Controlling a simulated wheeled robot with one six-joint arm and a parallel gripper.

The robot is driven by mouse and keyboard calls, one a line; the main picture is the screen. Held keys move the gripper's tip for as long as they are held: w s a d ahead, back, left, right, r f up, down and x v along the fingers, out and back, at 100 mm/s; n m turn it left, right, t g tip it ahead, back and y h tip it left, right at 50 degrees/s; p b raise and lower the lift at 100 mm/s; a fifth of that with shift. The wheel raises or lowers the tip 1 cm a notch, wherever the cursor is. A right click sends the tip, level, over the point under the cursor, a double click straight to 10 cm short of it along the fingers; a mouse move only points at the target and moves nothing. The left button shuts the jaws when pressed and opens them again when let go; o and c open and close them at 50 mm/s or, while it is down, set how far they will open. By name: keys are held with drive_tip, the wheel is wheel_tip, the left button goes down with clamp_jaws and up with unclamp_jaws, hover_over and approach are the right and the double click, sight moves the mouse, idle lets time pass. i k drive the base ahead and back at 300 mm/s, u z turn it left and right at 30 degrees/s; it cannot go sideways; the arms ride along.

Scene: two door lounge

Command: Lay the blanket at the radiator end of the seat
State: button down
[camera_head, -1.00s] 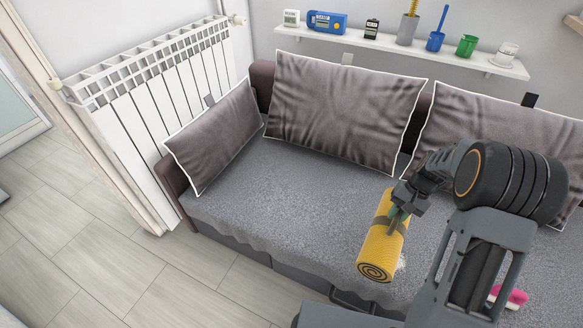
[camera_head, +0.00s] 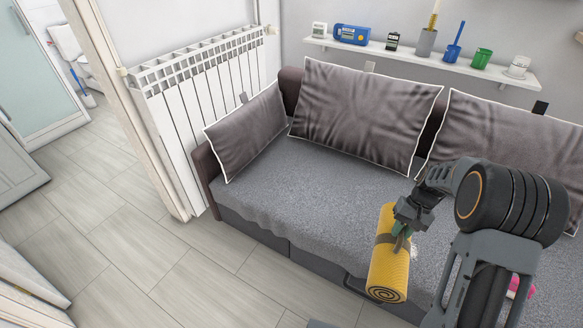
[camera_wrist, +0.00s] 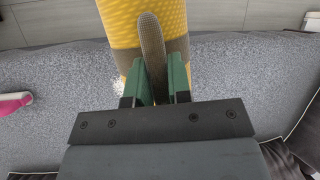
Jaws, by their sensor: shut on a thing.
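The blanket (camera_head: 388,271) is a yellow roll with a dark band around it. My gripper (camera_head: 401,236) is shut on the band and holds the roll at the front edge of the seat. In the wrist view the yellow roll (camera_wrist: 118,25) lies beyond the green fingertips (camera_wrist: 159,80), with the band's grey loop between them. The grey seat (camera_head: 310,200) runs from the left armrest to the right. The white radiator (camera_head: 190,90) stands against the wall past the seat's left end. I cannot tell whether the roll touches the seat.
A grey cushion (camera_head: 247,130) leans at the radiator end, and another (camera_head: 365,115) leans on the backrest. A pink object (camera_wrist: 14,103) lies on the seat. A shelf (camera_head: 420,60) with several small items hangs above. The seat's left half is clear, as is the tiled floor (camera_head: 180,265).

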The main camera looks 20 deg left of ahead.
sight(292, 192)
drive_tip(key=u, duration=2.7)
drive_tip(key=i, duration=1.7)
drive_tip(key=z, duration=2.3)
drive_tip(key=i, duration=0.45)
drive_tip(key=u, duration=0.05)
